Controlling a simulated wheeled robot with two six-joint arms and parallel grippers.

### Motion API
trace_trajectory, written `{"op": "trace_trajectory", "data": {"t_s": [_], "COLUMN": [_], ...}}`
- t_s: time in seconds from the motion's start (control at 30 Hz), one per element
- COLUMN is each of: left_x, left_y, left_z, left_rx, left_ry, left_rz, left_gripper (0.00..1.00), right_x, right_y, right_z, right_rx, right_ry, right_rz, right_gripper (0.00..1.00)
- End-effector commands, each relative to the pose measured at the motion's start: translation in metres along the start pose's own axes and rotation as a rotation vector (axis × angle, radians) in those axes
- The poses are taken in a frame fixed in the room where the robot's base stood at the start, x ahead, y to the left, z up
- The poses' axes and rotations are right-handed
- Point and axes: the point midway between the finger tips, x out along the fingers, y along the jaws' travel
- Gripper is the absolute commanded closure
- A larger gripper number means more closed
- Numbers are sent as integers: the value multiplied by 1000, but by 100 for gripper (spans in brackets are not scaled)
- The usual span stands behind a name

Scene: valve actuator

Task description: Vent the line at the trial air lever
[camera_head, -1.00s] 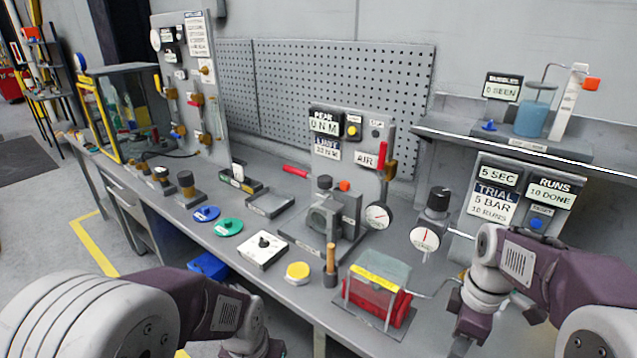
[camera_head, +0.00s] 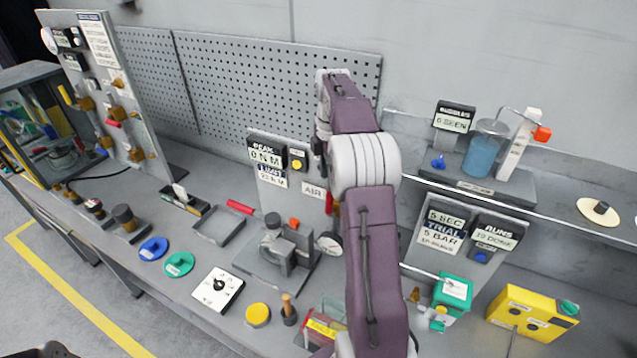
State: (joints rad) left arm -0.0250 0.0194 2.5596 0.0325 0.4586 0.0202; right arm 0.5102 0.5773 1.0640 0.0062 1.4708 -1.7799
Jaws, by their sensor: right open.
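A red lever (camera_head: 329,203) stands beside the AIR label (camera_head: 313,190) on the upright grey panel of the middle test stand. My right arm hides most of this lever and the panel's right edge. A round white gauge (camera_head: 329,243) is partly covered below it. My right gripper (camera_head: 321,147) is at the far end of the raised arm, in front of the panel's upper right and above the lever. It is open; its fingers are small and hard to make out, and I see nothing in it.
The trial panel (camera_head: 440,232) stands right of my arm, with a green box (camera_head: 453,298) and a yellow box (camera_head: 533,314) in front. A blue bubble jar (camera_head: 485,150) is on the shelf. A vise-like fixture (camera_head: 283,250) and several loose parts lie left of my arm.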

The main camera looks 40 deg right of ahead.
Motion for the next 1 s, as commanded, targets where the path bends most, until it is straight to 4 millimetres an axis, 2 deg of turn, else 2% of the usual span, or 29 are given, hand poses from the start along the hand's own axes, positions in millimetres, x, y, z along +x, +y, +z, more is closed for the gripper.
{"op": "trace_trajectory", "data": {"t_s": [0.07,0.23,0.5,0.7,0.97,1.0], "left_x": [-4,-3,-13,-19,-18,-18], "left_y": [0,0,0,0,0,0], "left_z": [0,0,-1,-2,-2,-2], "left_rx": [0,0,0,0,0,0], "left_ry": [0,-1,0,0,0,0], "left_rz": [0,0,0,0,0,0], "left_gripper": [64,64,64,64,64,64], "right_x": [-4,5,58,84,88,88], "right_y": [-1,-1,-2,-1,-1,-1], "right_z": [3,2,2,2,2,2], "right_rx": [7,7,6,6,6,6], "right_ry": [0,1,1,0,0,0], "right_rz": [0,-3,-6,-2,1,1], "right_gripper": [59,59,59,59,59,62]}}
